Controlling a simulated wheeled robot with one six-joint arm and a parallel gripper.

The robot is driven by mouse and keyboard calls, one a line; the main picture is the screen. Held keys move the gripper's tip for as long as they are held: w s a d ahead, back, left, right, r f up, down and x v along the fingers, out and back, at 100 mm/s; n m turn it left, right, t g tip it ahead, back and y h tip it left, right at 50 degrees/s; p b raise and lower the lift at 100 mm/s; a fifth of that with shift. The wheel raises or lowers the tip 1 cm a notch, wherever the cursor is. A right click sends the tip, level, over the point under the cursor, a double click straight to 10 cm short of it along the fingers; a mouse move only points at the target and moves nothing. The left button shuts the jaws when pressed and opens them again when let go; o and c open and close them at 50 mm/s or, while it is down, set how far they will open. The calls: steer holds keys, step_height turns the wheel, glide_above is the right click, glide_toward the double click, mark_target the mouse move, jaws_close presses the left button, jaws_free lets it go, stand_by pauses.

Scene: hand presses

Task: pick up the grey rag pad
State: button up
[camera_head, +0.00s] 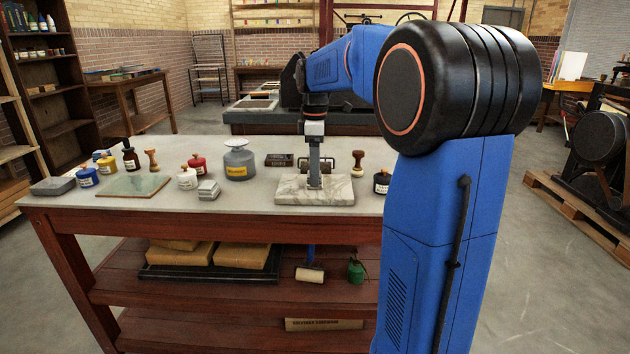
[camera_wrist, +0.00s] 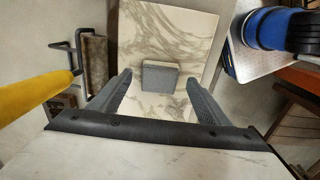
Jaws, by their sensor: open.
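A small square grey pad (camera_wrist: 160,77), which looks like the rag pad, lies on the white marble slab (camera_wrist: 167,25) in the wrist view. My gripper (camera_wrist: 159,80) is open over the slab, one finger on each side of the pad. Gaps show between the pad and both fingers. In the head view my gripper (camera_head: 314,184) reaches straight down to the marble slab (camera_head: 290,198). There its fingers hide the pad, and I cannot tell its exact height above the slab.
A roller (camera_wrist: 93,62) lies beside the slab. A yellow-labelled grey tin (camera_head: 239,163), a wooden-handled tool (camera_head: 358,163) and a black jar (camera_head: 382,182) stand around it. A small grey block (camera_head: 208,189) and a flat dark grey block (camera_head: 52,186) lie further left on the table.

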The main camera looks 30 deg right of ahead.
steer(key=shift+f, duration=0.15)
steer(key=c, duration=1.2)
steer(key=shift+c, duration=0.2)
step_height(320, 180, up, 10)
